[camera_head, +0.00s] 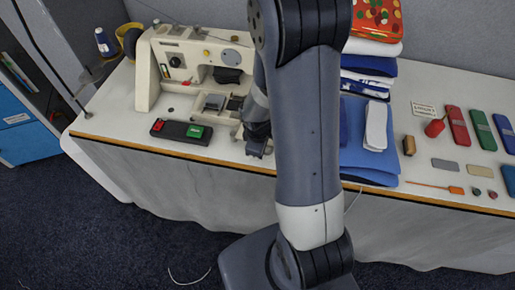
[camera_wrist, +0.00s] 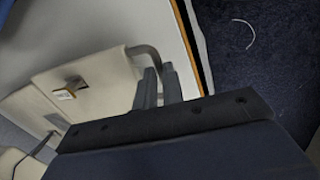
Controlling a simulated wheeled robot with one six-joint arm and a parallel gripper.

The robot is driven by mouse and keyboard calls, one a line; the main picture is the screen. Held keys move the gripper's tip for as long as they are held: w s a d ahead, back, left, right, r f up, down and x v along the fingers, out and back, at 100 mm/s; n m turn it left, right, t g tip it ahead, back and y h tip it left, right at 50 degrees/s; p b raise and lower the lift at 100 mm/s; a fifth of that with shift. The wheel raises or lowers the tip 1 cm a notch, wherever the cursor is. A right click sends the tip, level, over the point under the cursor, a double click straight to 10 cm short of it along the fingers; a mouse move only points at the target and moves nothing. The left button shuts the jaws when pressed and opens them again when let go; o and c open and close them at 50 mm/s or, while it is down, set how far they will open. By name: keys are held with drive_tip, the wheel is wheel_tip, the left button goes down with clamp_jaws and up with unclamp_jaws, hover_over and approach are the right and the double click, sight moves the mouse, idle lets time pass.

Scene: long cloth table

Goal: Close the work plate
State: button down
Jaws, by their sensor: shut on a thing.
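The cream sewing machine (camera_head: 170,60) stands on the left part of the table, with grey metal plates (camera_head: 214,102) on its bed. In the wrist view a flat cream panel (camera_wrist: 105,75), which looks like the work plate, has a curved grey handle (camera_wrist: 146,50) at its edge. My gripper (camera_wrist: 158,84) is shut on this handle, its two fingers on either side of the bar. In the head view my gripper (camera_head: 257,146) is by the table's front edge, right of the machine bed. My arm hides much of the plate there, so its exact position cannot be told.
A black pedal box with red and green buttons (camera_head: 181,131) lies in front of the machine. Folded blue cloth (camera_head: 369,165) lies right of my arm. Red (camera_head: 457,126) and green (camera_head: 481,129) cases and small tools lie farther right. Dark floor is open in front.

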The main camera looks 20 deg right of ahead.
drive_tip(key=shift+w+d+r+n+p, duration=0.1)
drive_tip(key=shift+w+d+n+p, duration=0.3)
drive_tip(key=shift+d+n, duration=0.15)
idle(0.4)
drive_tip(key=c, duration=1.8)
unclamp_jaws()
wheel_tip(320, 180, up, 11)
drive_tip(key=s+a, duration=0.1)
drive_tip(key=shift+s+f, duration=0.2)
drive_tip(key=shift+s, duration=0.1)
drive_tip(key=shift+w+d+f, duration=0.2)
drive_tip(key=shift+w+f, duration=0.05)
drive_tip(key=shift+f, duration=1.55)
drive_tip(key=shift+w+d+f, duration=0.15)
drive_tip(key=shift+w+f, duration=0.1)
drive_tip(key=shift+f, duration=1.55)
drive_tip(key=shift+w+d+f, duration=0.2)
drive_tip(key=shift+w+f, duration=0.05)
drive_tip(key=shift+f, duration=1.55)
